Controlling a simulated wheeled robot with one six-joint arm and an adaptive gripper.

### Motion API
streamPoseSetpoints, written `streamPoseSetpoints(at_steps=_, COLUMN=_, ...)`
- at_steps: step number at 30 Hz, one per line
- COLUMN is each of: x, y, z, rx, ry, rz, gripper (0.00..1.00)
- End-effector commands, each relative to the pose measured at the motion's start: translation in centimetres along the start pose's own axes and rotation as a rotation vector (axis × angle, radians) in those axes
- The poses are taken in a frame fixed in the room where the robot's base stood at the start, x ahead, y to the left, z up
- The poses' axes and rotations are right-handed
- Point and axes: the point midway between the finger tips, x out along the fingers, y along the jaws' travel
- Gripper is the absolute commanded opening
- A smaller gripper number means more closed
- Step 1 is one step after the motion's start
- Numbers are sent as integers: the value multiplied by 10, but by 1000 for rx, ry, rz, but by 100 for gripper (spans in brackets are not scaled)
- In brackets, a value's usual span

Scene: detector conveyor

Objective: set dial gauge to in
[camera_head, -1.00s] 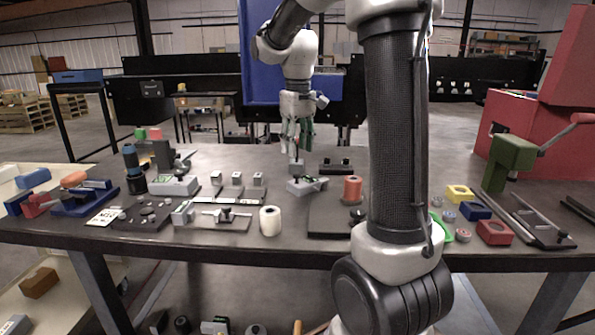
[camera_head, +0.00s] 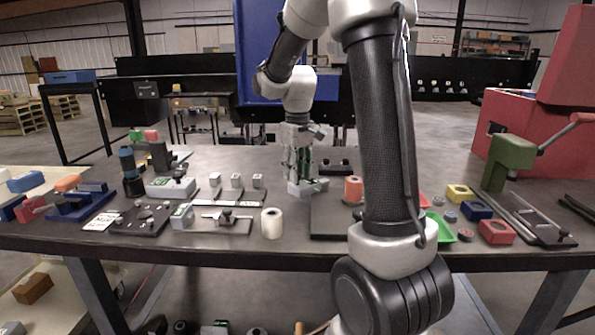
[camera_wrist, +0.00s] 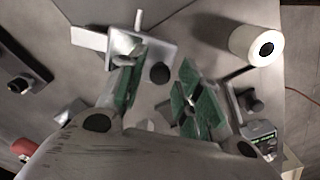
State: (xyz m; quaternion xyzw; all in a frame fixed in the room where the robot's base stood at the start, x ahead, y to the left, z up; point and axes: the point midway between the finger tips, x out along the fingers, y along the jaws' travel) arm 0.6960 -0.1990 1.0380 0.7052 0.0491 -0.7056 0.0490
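A small light-grey fixture (camera_head: 306,188) stands on the table just under my gripper; I take it for the dial gauge, but no dial face is readable. In the wrist view the grey fixture (camera_wrist: 140,46) has a thin upright pin and a flat arm to the left. A dark round spot (camera_wrist: 160,72) lies between the fingers. My gripper (camera_head: 300,178) points down, low over the fixture. In the wrist view its green-padded fingers (camera_wrist: 160,92) are apart with nothing held between them. The left finger overlaps the fixture's edge; whether it touches cannot be told.
A white roll (camera_head: 272,223) stands in front of the fixture, and an orange cylinder (camera_head: 353,189) stands to its right. My arm hides part of the table at right.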

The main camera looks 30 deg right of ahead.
Motion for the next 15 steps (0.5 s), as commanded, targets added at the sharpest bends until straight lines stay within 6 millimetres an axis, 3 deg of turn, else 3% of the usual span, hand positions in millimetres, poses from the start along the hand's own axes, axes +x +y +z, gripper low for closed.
streamPoseSetpoints(at_steps=1, x=0, y=0, z=0, rx=0, ry=0, rz=0, gripper=20)
streamPoseSetpoints(at_steps=4, x=0, y=0, z=0, rx=0, ry=0, rz=0, gripper=2)
streamPoseSetpoints(at_steps=5, x=0, y=0, z=0, rx=0, ry=0, rz=0, gripper=0)
streamPoseSetpoints(at_steps=15, x=-1, y=0, z=2, rx=-17, ry=1, rz=0, gripper=0)
